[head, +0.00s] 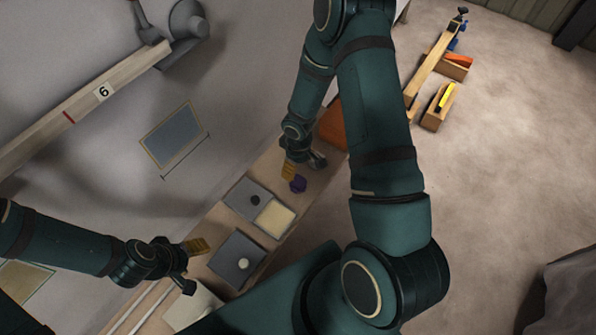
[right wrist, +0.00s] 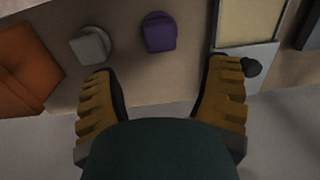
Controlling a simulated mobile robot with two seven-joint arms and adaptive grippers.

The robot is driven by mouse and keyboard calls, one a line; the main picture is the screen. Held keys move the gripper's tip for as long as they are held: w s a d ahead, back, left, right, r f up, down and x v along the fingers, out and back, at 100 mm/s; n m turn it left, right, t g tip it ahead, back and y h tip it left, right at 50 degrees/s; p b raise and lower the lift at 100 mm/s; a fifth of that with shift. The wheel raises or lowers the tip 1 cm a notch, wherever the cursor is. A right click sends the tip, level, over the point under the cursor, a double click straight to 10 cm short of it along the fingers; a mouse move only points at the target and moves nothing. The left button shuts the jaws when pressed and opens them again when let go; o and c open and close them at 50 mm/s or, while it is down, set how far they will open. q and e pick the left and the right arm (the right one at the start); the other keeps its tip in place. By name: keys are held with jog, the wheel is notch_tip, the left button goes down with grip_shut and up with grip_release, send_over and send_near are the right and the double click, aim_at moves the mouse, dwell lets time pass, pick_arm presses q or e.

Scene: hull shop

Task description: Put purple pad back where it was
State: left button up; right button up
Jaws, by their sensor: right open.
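The purple pad (head: 298,184) lies on the narrow bench by my right gripper (head: 303,168) in the head view. In the right wrist view the purple pad (right wrist: 160,32) stands just beyond the space between the open fingertips (right wrist: 157,76), not held. A similar grey pad (right wrist: 91,44) is to its left. My right gripper is open and empty. My left gripper (head: 192,264) is over the near part of the bench, its fingers apart with nothing seen between them.
Grey plates with knobs (head: 236,259) and a cream panel (head: 274,217) lie along the bench. An orange block (head: 333,125) is at its far end; the orange block (right wrist: 28,75) is left in the wrist view. A dark knob (right wrist: 252,67) sits near the right finger. The wall flanks the bench.

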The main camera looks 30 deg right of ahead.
jog(key=s+a+r+m+y, duration=0.1)
jog(key=s+a+r+m, duration=0.1)
jog(key=s+a, duration=0.3)
jog(key=s+a+r+m+t+y, duration=0.1)
jog(key=s+a+m, duration=0.3)
jog(key=a, duration=0.8)
jog(key=shift+s+a+r+t+y, duration=0.35)
jog(key=shift+s+y, duration=0.25)
jog(key=shift+y, duration=0.2)
